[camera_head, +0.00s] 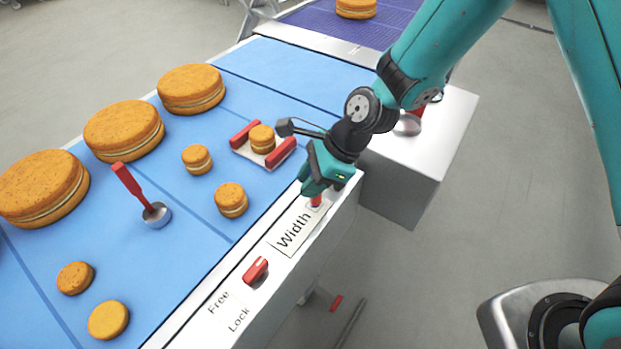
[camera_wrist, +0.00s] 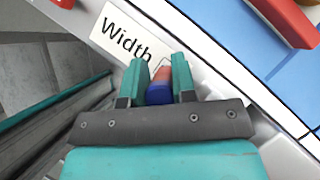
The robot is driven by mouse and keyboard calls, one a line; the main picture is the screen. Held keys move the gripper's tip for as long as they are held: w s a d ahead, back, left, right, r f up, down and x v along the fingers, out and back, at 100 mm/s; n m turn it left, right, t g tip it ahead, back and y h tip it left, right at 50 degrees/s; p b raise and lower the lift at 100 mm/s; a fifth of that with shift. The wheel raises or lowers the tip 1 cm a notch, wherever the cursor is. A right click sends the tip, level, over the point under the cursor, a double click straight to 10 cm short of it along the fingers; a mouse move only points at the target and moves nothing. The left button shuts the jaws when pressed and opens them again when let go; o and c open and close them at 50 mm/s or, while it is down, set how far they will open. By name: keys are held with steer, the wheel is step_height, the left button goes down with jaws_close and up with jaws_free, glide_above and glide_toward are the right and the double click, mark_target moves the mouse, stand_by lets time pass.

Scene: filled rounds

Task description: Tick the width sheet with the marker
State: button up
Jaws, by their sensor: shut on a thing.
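The width sheet (camera_head: 288,233) is a white card reading "Width" on the pale rail along the front of the blue belt. In the wrist view the sheet (camera_wrist: 118,30) lies just beyond my fingertips. My gripper (camera_head: 314,193) is over the far right end of the sheet, pointing down. In the wrist view my gripper (camera_wrist: 158,70) is shut on the marker (camera_wrist: 159,91), which has a blue end towards me and a red part beyond. In the head view only a bit of red marker (camera_head: 316,201) shows below the fingers. I cannot tell whether its tip touches the sheet.
A red switch (camera_head: 255,268) sits on the rail by the "Free" and "Lock" labels. Several filled rounds lie on the blue belt (camera_head: 115,237). A red-handled tool (camera_head: 128,180) and a small red-sided holder (camera_head: 243,150) with a round stand there. A white box (camera_head: 425,160) is at right.

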step_height(320, 180, up, 7)
steer(key=p, duration=0.7)
stand_by(0.6)
